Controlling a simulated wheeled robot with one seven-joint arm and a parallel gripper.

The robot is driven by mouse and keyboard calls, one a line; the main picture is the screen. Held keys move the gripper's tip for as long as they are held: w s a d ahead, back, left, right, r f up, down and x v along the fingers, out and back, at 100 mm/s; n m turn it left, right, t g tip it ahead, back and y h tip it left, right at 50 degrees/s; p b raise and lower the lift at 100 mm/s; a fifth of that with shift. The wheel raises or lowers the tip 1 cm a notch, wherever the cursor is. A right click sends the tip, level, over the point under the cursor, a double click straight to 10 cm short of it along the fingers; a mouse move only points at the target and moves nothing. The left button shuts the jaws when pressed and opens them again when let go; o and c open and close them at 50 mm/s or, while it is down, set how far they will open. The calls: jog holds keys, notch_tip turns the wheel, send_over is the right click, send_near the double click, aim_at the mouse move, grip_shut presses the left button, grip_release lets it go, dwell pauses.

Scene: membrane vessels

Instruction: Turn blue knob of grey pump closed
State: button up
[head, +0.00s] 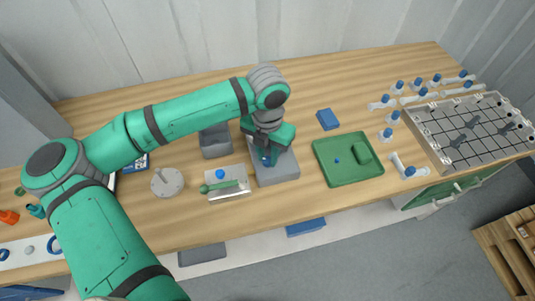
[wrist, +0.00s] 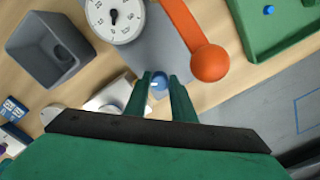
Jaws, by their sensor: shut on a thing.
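The grey pump (head: 284,172) stands on the wooden bench, under the end of my arm in the head view. In the wrist view its grey body (wrist: 166,48) carries a white round dial (wrist: 115,17) and an orange lever with a ball end (wrist: 210,62). The blue knob (wrist: 158,82) shows between the two green fingertips of my gripper (wrist: 160,88), which is shut on it. In the head view my gripper (head: 267,158) is over the front part of the pump, and the arm hides much of the pump.
A grey open box (head: 216,141) stands left of the pump. A white plate with a green-handled item and blue knob (head: 228,182) lies beside it. A green tray (head: 348,160) is to the right, with a blue block (head: 327,119) behind it. A rack (head: 470,130) stands far right.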

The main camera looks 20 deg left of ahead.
aim_at(268, 159)
jog(key=m, duration=0.6)
jog(key=shift+m, duration=0.3)
jog(key=shift+s+m, duration=0.1)
jog(key=shift+m, duration=1.1)
jog(key=shift+d+m, duration=0.1)
jog(key=shift+m, duration=1.3)
jog(key=shift+s, duration=0.1)
jog(key=o, duration=1.1)
jog(key=shift+c, duration=0.2)
notch_tip(268, 159, up, 11)
jog(key=shift+w+f, duration=0.1)
jog(key=shift+w, duration=0.15)
